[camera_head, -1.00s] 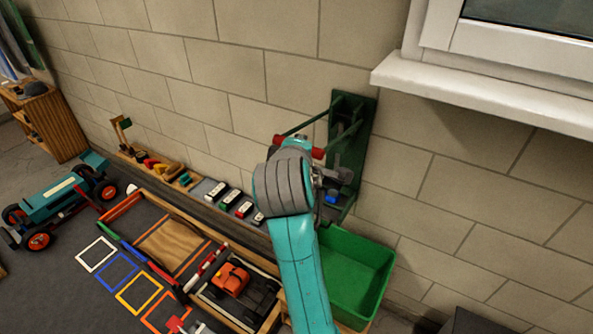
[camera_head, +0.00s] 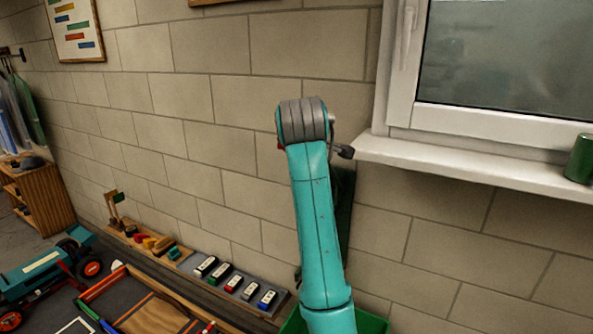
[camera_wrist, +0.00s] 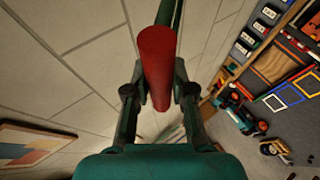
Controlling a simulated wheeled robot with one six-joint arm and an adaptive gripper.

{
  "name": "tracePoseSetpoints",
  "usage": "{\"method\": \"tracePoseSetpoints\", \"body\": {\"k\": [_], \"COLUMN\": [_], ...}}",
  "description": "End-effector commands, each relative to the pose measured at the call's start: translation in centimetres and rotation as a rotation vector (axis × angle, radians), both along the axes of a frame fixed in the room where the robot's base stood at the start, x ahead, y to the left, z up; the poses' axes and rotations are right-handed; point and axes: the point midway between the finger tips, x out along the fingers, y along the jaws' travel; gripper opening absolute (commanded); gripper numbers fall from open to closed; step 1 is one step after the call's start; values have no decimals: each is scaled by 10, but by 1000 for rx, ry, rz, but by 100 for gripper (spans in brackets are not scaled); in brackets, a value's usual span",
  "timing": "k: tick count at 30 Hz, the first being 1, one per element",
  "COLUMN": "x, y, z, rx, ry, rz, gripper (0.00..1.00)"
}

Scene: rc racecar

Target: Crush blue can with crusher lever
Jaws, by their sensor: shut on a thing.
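The crusher's red lever handle (camera_wrist: 156,65) runs between the two fingers of my gripper (camera_wrist: 157,92) in the wrist view. The fingers are shut on it, and a green lever bar (camera_wrist: 178,12) shows beyond it. In the head view my arm stands in front of the wall and hides the gripper and most of the lever. A dark green strip of the crusher's back plate (camera_head: 343,215) shows to the right of my arm, below the window sill. The blue can is not visible now; my arm covers the crusher's middle.
A green bin (camera_head: 374,323) lies below the crusher, mostly hidden. A white window sill (camera_head: 450,172) juts out right of my arm, with a green can (camera_head: 580,160) on it.

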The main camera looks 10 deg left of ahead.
Motion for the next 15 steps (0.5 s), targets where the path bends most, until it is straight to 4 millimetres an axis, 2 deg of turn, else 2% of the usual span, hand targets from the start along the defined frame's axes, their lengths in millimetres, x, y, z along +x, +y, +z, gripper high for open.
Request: {"method": "tracePoseSetpoints", "body": {"k": [1, 3, 15], "x": [8, 16, 55], "y": [-4, -6, -19], "z": [11, 18, 46], "rx": [11, 25, 86], "ry": [22, 59, 231], "rz": [-2, -2, -2], "gripper": [0, 0, 0]}}
